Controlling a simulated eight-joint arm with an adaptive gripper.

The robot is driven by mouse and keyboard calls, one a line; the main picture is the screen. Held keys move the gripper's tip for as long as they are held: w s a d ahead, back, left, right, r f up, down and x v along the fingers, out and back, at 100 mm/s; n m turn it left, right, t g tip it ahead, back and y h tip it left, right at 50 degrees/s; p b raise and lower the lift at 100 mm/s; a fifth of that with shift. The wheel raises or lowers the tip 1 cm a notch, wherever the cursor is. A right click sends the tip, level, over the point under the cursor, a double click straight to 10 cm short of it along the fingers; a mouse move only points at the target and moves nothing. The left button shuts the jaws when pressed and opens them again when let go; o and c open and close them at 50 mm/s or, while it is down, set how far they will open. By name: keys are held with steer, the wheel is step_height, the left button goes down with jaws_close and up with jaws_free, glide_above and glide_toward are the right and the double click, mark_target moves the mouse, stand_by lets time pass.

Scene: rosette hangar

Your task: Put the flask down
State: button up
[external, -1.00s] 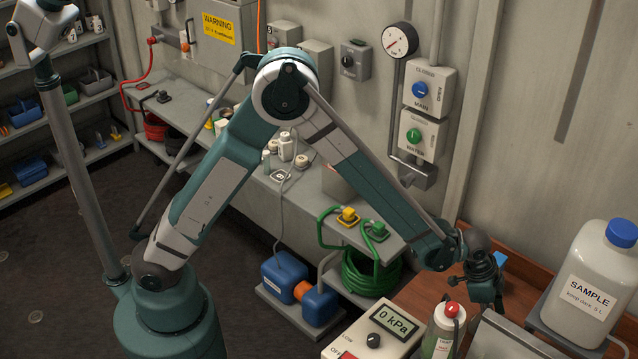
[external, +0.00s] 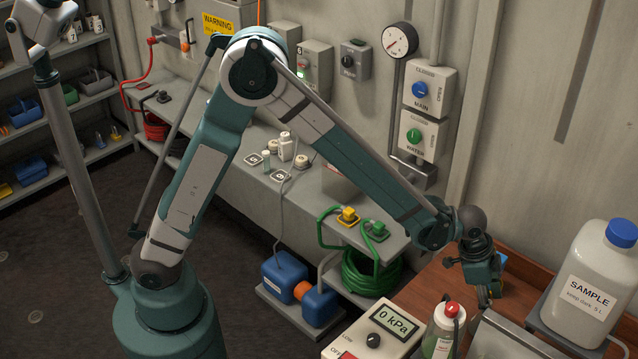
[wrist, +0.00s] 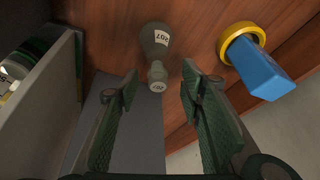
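My gripper (wrist: 159,84) is open, and neither finger visibly touches the flask. In the external view my gripper (external: 486,297) is low over the wooden bench; the flask cannot be made out there.
A blue block with a yellow ring (wrist: 260,72) is right of the flask. A grey wall (wrist: 48,105) edges the left, with a bottle beyond it. A white SAMPLE jug (external: 590,285), a red-capped bottle (external: 440,330) and a kPa meter (external: 385,330) stand close around my gripper.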

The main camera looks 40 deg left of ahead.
mark_target(476, 316)
steer(key=shift+v, duration=2.5)
steer(key=shift+a+r, duration=0.1)
steer(key=a+r+n+t, duration=0.15)
steer(key=a+r, duration=0.35)
steer(key=a, duration=0.6)
steer(key=a+r+n+y, duration=0.1)
steer(key=a+r+n, duration=0.2)
steer(key=a+r, duration=0.55)
steer(key=a+r+n+t, duration=0.1)
steer(key=a+r+n, duration=0.1)
steer(key=a, duration=1.1)
steer(key=s+a+n+y, duration=0.1)
steer(key=s+a+n, duration=0.1)
steer(key=s+a, duration=0.4)
steer(key=s+a+r+n+t+y, duration=0.1)
steer(key=s+a, duration=0.5)
steer(key=a, duration=0.7)
steer(key=s+a+n+t, duration=0.1)
steer(key=s+a+n, duration=0.3)
steer(key=a, duration=0.6)
steer(key=shift+s+r+y, duration=0.2)
steer(key=shift+s+y, duration=0.2)
steer(key=shift+s, duration=0.8)
